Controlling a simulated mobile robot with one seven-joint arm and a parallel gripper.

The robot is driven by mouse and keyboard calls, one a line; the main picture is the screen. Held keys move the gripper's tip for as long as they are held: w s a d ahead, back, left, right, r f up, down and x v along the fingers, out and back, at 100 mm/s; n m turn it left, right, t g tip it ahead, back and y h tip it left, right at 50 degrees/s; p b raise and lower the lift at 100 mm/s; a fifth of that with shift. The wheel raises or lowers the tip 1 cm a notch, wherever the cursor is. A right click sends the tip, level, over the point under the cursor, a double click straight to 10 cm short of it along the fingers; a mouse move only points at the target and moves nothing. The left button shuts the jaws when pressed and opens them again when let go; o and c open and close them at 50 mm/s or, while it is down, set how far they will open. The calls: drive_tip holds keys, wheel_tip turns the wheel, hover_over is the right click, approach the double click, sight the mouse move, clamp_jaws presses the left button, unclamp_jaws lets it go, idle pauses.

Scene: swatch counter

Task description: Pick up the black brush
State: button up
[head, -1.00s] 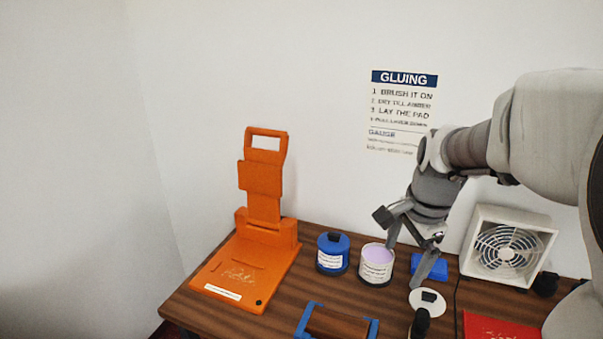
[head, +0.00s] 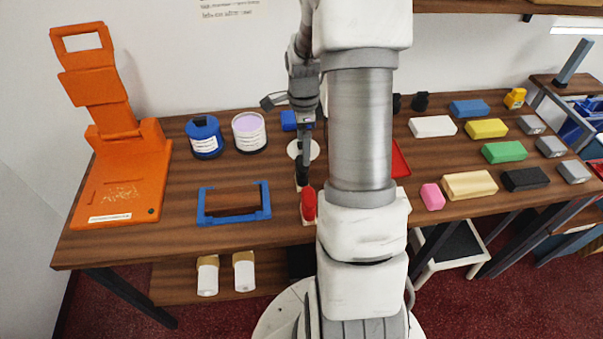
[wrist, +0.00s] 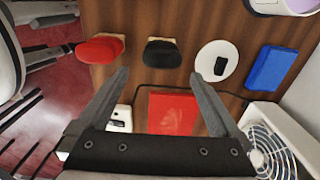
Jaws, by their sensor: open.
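The black brush (wrist: 162,53) lies on the wooden counter in the wrist view, its black handle on a pale end. In the head view the black brush (head: 302,175) shows just left of my arm, partly hidden. My gripper (wrist: 160,76) is open and empty. In the wrist view the brush appears just beyond and between its fingertips, not touching them. In the head view my gripper (head: 305,150) points down near the brush. A red brush (wrist: 98,50) lies beside the black one; it also shows in the head view (head: 308,203).
A white disc (wrist: 218,60) with a black piece, a blue block (wrist: 272,68), a red pad (wrist: 172,114) and a fan (wrist: 270,145) are close by. A tin of lilac paste (head: 249,132), a blue can (head: 204,137) and a blue frame (head: 233,217) stand left.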

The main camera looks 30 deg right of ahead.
sight(302, 168)
wheel_tip(302, 168, down, 10)
drive_tip(key=shift+w+r+p, duration=0.15)
drive_tip(key=shift+r+p, duration=0.1)
drive_tip(key=shift+p, duration=0.05)
idle(0.3)
drive_tip(key=c, duration=1.2)
